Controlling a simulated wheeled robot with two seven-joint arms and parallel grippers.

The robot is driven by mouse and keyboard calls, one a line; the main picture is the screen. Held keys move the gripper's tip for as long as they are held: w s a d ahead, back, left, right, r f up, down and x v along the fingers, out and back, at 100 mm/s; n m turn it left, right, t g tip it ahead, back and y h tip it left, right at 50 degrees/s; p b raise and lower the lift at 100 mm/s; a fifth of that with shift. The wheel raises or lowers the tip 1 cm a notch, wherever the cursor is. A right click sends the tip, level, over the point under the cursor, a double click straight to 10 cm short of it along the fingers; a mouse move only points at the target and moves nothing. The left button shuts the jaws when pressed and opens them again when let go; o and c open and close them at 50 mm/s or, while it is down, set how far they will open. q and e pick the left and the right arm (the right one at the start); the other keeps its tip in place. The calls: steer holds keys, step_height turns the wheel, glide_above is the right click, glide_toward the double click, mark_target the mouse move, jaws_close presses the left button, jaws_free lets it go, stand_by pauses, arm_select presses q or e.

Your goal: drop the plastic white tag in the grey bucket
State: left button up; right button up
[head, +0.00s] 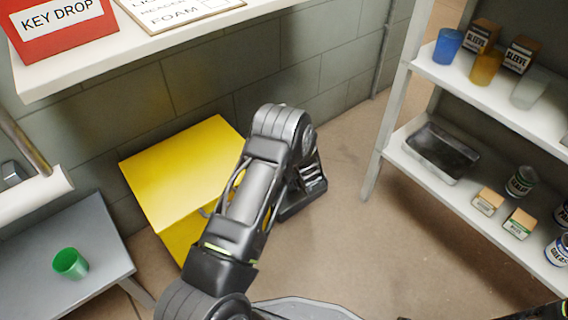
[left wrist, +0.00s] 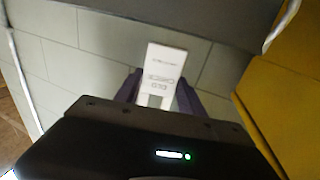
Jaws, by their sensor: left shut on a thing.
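The white tag (left wrist: 164,68), with dark printing, stands up between the fingers of my left gripper (left wrist: 160,94) in the left wrist view. The gripper is shut on its lower part. A grey wall is behind it. In the head view my left arm reaches forward over the floor, beside the yellow box; its fingers and the tag are hidden there. I cannot make out a grey bucket for certain in either view. My right gripper is not in view.
A yellow box (head: 185,165) stands against the wall, left of my arm. A grey table with a green cup (head: 70,263) is at left. A white shelf with a red key drop box (head: 62,28) is above. Shelving with cups and a dark tray (head: 436,150) is at right. Floor between is clear.

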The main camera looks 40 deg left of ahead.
arm_select(q)
steer(key=shift+f, duration=0.55)
steer(key=o, duration=1.4)
steer(key=shift+d, duration=0.1)
steer(key=p+v, duration=0.2)
steer(key=v, duration=0.5)
steer(key=shift+s+d, duration=0.25)
